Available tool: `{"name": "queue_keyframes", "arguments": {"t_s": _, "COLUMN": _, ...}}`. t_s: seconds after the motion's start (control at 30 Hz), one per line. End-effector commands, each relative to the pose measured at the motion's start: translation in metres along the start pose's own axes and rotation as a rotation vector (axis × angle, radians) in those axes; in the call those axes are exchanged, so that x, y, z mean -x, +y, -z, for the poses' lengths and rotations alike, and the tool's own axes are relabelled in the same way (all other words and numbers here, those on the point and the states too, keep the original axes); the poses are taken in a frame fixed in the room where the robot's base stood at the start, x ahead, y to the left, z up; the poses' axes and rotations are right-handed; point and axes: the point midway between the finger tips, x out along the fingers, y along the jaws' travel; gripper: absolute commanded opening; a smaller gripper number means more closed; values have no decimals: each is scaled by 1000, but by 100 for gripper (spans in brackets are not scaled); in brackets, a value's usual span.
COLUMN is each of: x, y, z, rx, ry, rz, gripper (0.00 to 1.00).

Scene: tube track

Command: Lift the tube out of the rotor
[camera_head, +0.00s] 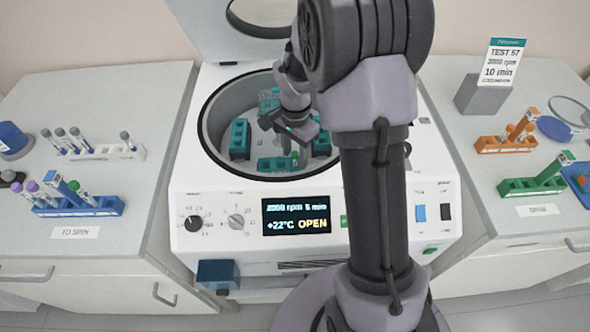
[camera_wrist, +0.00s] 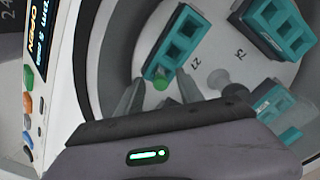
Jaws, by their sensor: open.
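The open centrifuge holds a rotor with several teal tube buckets. In the wrist view, one teal bucket (camera_wrist: 178,42) holds a tube with a green cap (camera_wrist: 161,79) at its near end; the tube's body is hidden. My gripper (camera_wrist: 160,74) is open, with one finger on each side of the green cap in the picture; contact is not visible. In the head view, my gripper (camera_head: 290,140) is inside the centrifuge bowl above the front bucket (camera_head: 276,164).
The bowl rim (camera_head: 205,135) surrounds my gripper, and the lid (camera_head: 215,30) stands raised behind. The display (camera_head: 296,214) reads OPEN. Tube racks stand on both side counters: blue (camera_head: 80,207) and white (camera_head: 105,152) left, orange (camera_head: 505,145) and green (camera_head: 532,187) right.

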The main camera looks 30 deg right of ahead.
Motion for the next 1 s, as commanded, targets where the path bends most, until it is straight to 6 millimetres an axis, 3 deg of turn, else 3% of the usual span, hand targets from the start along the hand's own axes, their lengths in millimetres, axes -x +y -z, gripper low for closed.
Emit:
{"name": "queue_keyframes", "arguments": {"t_s": 0.03, "x": -12, "y": 0, "z": 0, "rx": 1, "ry": 0, "rz": -1, "gripper": 44}}
{"name": "queue_keyframes", "arguments": {"t_s": 0.23, "x": -10, "y": 0, "z": 0, "rx": 0, "ry": 0, "rz": 1, "gripper": 44}}
{"name": "queue_keyframes", "arguments": {"t_s": 0.47, "x": -10, "y": 0, "z": 0, "rx": 0, "ry": 0, "rz": 1, "gripper": 0}}
{"name": "queue_keyframes", "arguments": {"t_s": 0.73, "x": -7, "y": 0, "z": 0, "rx": 1, "ry": 0, "rz": 1, "gripper": 0}}
{"name": "queue_keyframes", "arguments": {"t_s": 0.83, "x": 12, "y": -1, "z": 0, "rx": 0, "ry": 1, "rz": 3, "gripper": 0}}
{"name": "queue_keyframes", "arguments": {"t_s": 1.0, "x": 60, "y": -1, "z": 0, "rx": 0, "ry": 2, "rz": 3, "gripper": 0}}
